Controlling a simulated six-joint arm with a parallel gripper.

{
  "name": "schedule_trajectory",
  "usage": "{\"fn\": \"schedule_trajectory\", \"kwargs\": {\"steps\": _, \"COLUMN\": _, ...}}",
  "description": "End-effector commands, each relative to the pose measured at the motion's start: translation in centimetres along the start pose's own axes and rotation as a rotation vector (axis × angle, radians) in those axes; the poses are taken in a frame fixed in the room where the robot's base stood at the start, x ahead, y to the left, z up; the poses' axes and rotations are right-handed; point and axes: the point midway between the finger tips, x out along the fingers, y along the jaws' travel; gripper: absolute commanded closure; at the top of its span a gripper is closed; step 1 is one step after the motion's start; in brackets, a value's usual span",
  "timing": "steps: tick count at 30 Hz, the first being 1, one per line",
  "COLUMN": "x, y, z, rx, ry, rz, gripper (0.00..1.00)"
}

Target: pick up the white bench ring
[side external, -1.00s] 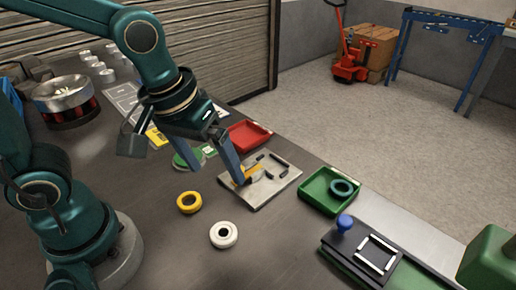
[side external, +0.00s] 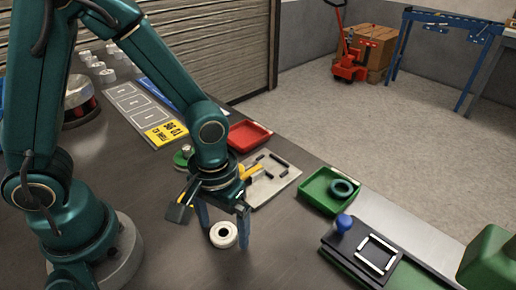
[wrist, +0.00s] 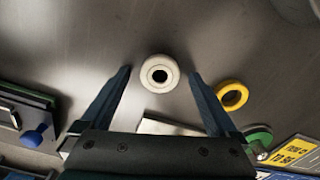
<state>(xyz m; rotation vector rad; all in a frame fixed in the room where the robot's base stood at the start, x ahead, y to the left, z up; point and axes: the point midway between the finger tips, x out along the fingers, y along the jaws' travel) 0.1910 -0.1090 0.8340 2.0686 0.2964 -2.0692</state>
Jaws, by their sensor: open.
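The white bench ring (side external: 222,244) lies flat on the dark bench, its hole facing up. It also shows in the wrist view (wrist: 160,60), at the upper middle. My gripper (side external: 223,232) is open and points down over it. In the side view one finger is to the left of the ring and the other to the right. In the wrist view the fingertips (wrist: 160,76) are on either side of the ring, with a gap on each side. Nothing is held. I cannot tell how far the tips are above the bench.
A yellow ring (wrist: 243,96) lies close to the right finger in the wrist view. A grey plate (side external: 287,180) with dark bars, a red tray (side external: 262,143) and a green tray (side external: 312,196) holding a teal ring (side external: 342,181) stand beyond. A blue knob (side external: 344,221) is at right.

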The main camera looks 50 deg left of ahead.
Motion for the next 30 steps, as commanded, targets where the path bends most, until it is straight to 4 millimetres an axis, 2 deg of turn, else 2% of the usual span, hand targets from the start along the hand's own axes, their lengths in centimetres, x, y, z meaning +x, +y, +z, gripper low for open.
{"fn": "schedule_trajectory", "kwargs": {"steps": 8, "x": 0.2, "y": 0.0, "z": 0.0, "rx": 0.000, "ry": 0.000, "rz": 0.000, "gripper": 0.05}}
{"fn": "schedule_trajectory", "kwargs": {"steps": 9, "x": 0.2, "y": 0.0, "z": 0.0, "rx": 0.000, "ry": 0.000, "rz": 0.000, "gripper": 0.20}}
{"fn": "schedule_trajectory", "kwargs": {"steps": 14, "x": 0.1, "y": 0.0, "z": 0.0, "rx": 0.000, "ry": 0.000, "rz": 0.000, "gripper": 0.81}}
{"fn": "schedule_trajectory", "kwargs": {"steps": 15, "x": 0.1, "y": 0.0, "z": 0.0, "rx": 0.000, "ry": 0.000, "rz": 0.000, "gripper": 0.97}}
{"fn": "schedule_trajectory", "kwargs": {"steps": 16, "x": 0.1, "y": 0.0, "z": 0.0, "rx": 0.000, "ry": 0.000, "rz": 0.000, "gripper": 1.00}}
{"fn": "schedule_trajectory", "kwargs": {"steps": 25, "x": 0.0, "y": 0.0, "z": 0.0, "rx": 0.000, "ry": 0.002, "rz": 0.001, "gripper": 1.00}}
{"fn": "schedule_trajectory", "kwargs": {"steps": 30, "x": -1.0, "y": 0.1, "z": -0.1, "rx": 0.000, "ry": 0.005, "rz": 0.003, "gripper": 1.00}}
